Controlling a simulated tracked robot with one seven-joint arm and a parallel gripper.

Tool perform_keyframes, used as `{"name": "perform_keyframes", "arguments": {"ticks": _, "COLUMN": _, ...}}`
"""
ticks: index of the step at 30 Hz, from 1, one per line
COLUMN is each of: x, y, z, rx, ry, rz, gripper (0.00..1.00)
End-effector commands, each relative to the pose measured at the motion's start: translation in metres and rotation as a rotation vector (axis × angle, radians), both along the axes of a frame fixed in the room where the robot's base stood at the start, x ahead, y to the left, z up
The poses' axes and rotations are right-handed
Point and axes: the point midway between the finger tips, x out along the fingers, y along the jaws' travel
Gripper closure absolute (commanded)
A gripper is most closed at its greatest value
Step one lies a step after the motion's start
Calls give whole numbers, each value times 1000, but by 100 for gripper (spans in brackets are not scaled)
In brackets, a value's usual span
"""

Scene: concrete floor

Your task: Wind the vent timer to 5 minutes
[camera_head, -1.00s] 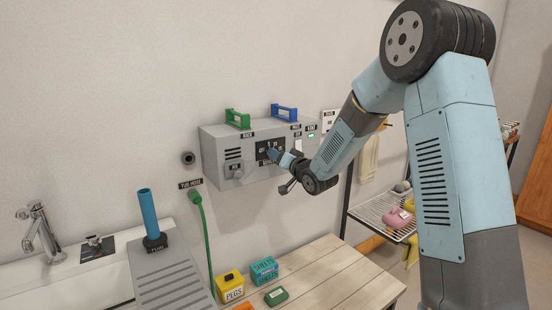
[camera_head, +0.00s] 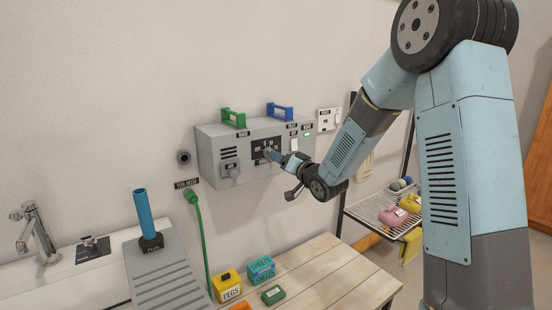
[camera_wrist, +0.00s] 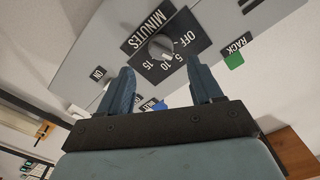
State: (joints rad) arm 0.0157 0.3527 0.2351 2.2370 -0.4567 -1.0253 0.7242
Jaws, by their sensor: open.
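The vent timer is a black square dial plate (camera_head: 260,145) on the front of the grey wall box. In the wrist view the plate reads MINUTES, OFF, 5, 10 and 15 around a round grey knob (camera_wrist: 157,47). A pale mark on the knob's edge seems to face the 5 side, but its exact setting is too small to read. My gripper (camera_wrist: 162,72) is open, its two blue fingers apart and empty. The knob shows between and beyond the fingertips, apparently clear of them. In the head view my gripper (camera_head: 279,156) is just in front of the dial, partly covering it.
The grey box (camera_head: 211,158) carries a green handle (camera_head: 233,118), a blue handle (camera_head: 280,111) and another knob (camera_head: 230,172) at lower left. A green hose (camera_head: 203,235) hangs below it. A wooden table (camera_head: 335,270) and wire shelf (camera_head: 375,218) stand below and right.

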Motion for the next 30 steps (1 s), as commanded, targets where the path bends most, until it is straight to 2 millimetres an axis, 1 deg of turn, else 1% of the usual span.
{"name": "perform_keyframes", "arguments": {"ticks": 1, "x": -9, "y": -6, "z": 0, "rx": -1, "ry": 2, "rz": -1, "gripper": 35}}
{"name": "perform_keyframes", "arguments": {"ticks": 6, "x": -36, "y": -25, "z": 0, "rx": -1, "ry": -1, "rz": -1, "gripper": 35}}
{"name": "perform_keyframes", "arguments": {"ticks": 9, "x": -50, "y": -34, "z": -1, "rx": -2, "ry": 1, "rz": -1, "gripper": 35}}
{"name": "perform_keyframes", "arguments": {"ticks": 13, "x": -64, "y": -43, "z": -1, "rx": -1, "ry": 0, "rz": -1, "gripper": 35}}
{"name": "perform_keyframes", "arguments": {"ticks": 19, "x": -73, "y": -49, "z": -1, "rx": 0, "ry": 1, "rz": 1, "gripper": 35}}
{"name": "perform_keyframes", "arguments": {"ticks": 30, "x": -74, "y": -49, "z": -1, "rx": -11, "ry": -7, "rz": 1, "gripper": 35}}
